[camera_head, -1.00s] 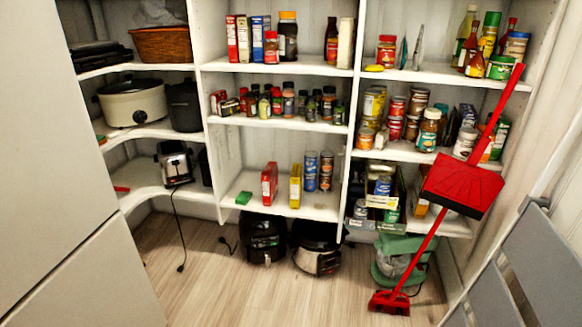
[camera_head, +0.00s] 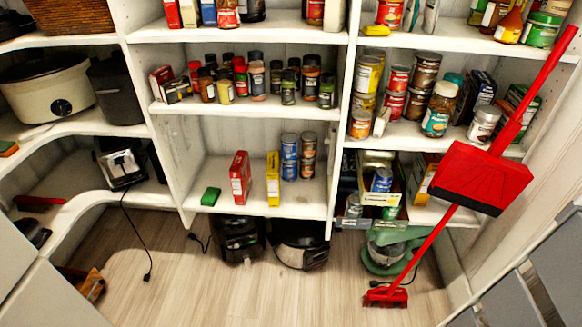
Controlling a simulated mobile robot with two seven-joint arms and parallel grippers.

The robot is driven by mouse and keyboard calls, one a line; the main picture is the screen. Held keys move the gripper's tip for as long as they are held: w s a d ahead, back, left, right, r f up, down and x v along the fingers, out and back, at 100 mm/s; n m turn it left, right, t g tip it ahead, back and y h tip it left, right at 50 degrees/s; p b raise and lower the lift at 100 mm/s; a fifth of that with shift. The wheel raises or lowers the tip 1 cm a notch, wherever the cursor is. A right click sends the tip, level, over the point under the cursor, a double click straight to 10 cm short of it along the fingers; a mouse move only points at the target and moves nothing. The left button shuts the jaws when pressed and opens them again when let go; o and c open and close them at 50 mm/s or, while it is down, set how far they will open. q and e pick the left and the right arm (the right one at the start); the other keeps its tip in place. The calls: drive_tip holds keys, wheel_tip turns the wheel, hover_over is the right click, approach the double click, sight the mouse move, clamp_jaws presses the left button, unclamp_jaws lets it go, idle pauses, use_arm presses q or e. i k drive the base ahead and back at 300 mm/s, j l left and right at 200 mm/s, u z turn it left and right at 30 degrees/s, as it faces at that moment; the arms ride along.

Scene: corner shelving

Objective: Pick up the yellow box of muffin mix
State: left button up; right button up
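A yellow box (camera_head: 273,179) stands upright near the front of the lower middle shelf (camera_head: 300,206). Its label is too small to read, so I cannot tell for certain that it is muffin mix. A red box (camera_head: 240,177) stands just left of it. Blue cans (camera_head: 289,157) and darker cans (camera_head: 308,155) stand behind it to the right. A small green box (camera_head: 210,196) lies flat at the shelf's left. Neither of my grippers shows in the head view.
A red broom and dustpan (camera_head: 483,178) lean in front of the right shelves. Black appliances (camera_head: 300,246) stand on the floor under the middle shelf. A toaster (camera_head: 122,165) sits at left, its cord on the floor. The wooden floor (camera_head: 200,290) in front is mostly clear.

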sight(273, 171)
drive_tip(key=i+j+z, duration=0.2)
drive_tip(key=i+z, duration=0.15)
drive_tip(key=i+j+z, duration=0.35)
drive_tip(key=l, duration=0.1)
